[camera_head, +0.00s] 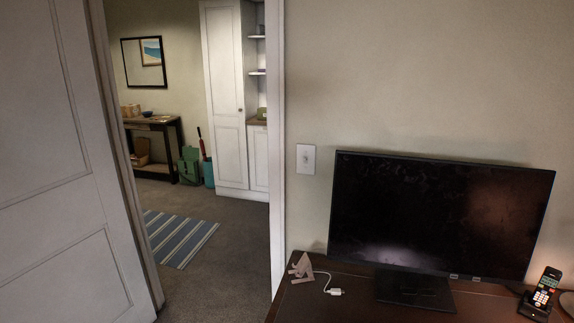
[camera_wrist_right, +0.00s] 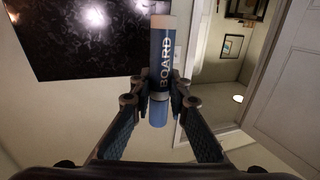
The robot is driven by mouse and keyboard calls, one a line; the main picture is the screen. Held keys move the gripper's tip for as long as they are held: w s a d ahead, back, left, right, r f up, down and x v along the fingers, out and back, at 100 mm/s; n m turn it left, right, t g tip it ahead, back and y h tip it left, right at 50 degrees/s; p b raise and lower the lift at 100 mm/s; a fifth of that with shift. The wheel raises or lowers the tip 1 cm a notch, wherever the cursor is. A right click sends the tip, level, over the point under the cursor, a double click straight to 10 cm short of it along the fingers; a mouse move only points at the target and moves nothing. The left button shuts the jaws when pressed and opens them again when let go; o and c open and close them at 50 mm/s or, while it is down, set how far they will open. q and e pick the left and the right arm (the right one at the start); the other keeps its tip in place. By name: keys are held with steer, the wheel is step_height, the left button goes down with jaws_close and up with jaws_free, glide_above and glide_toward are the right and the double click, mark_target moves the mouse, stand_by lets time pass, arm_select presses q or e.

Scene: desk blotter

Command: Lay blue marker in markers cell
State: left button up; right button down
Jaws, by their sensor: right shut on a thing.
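The blue marker (camera_wrist_right: 161,52) shows in the right wrist view, with a dark blue body lettered "BOARD", a pale end at the top and a lighter blue end at the bottom. My right gripper (camera_wrist_right: 159,92) is shut on the marker around its middle, and both ends stick out past the fingers. The marker is held in the air, clear of any surface in this view. Neither gripper shows in the head view. The markers cell is in neither view, and my left gripper is not seen.
In the head view a dark desk (camera_head: 343,304) holds a black monitor (camera_head: 440,215), a small geometric ornament (camera_head: 302,268), a white cable end (camera_head: 334,291) and a cordless phone (camera_head: 541,293). A white door (camera_head: 65,180) and an open doorway are at the left.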

steer(key=shift+w, duration=0.1)
steer(key=w+a+f+y+p, duration=0.1)
steer(key=w+a+p, duration=0.3)
steer(key=w+p, duration=0.9)
steer(key=shift+w+f+n+p, duration=0.2)
steer(key=shift+w+n+p, duration=0.15)
steer(key=shift+w, duration=0.45)
step_height(320, 180, down, 19)
steer(key=b, duration=2)
steer(key=shift+f, duration=0.1)
steer(key=shift+f+b, duration=0.15)
steer(key=shift+b, duration=0.15)
steer(key=shift+f, duration=0.1)
